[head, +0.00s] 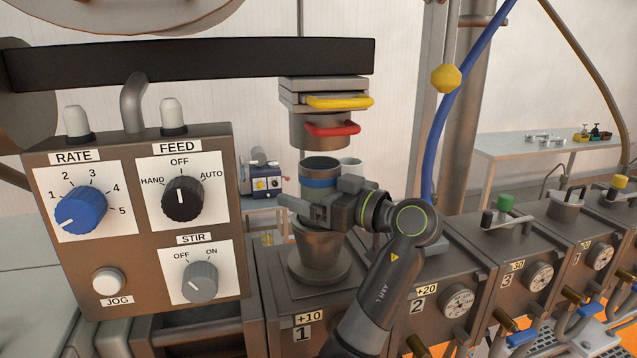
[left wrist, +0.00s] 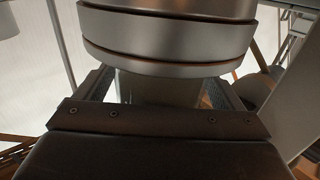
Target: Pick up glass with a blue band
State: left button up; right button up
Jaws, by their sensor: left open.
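A grey glass with a blue band (head: 319,182) stands upright under the hopper outlet, above a metal cup-shaped stand (head: 321,248) on the unit marked 1. My left gripper (head: 308,204) is open at the lower part of the glass, just below the blue band, and hides that part. One finger shows in front of the glass; whether either finger touches it I cannot tell. In the left wrist view, the two fingers (left wrist: 162,88) stand apart on either side of a grey body, under a wide metal cylinder (left wrist: 168,35). No blue shows there. My right gripper is not in view.
The outlet with a yellow handle (head: 340,102) and red handle (head: 332,128) hangs close above the glass. A control panel (head: 140,220) stands at the left. A pale cup (head: 350,167) is behind. Several numbered units with gauges (head: 457,301) run to the right.

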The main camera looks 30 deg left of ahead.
pick_arm(q)
jog(key=shift+c, duration=0.2)
jog(key=c, duration=1.2)
jog(key=shift+o, duration=0.2)
jog(key=shift+r, duration=0.15)
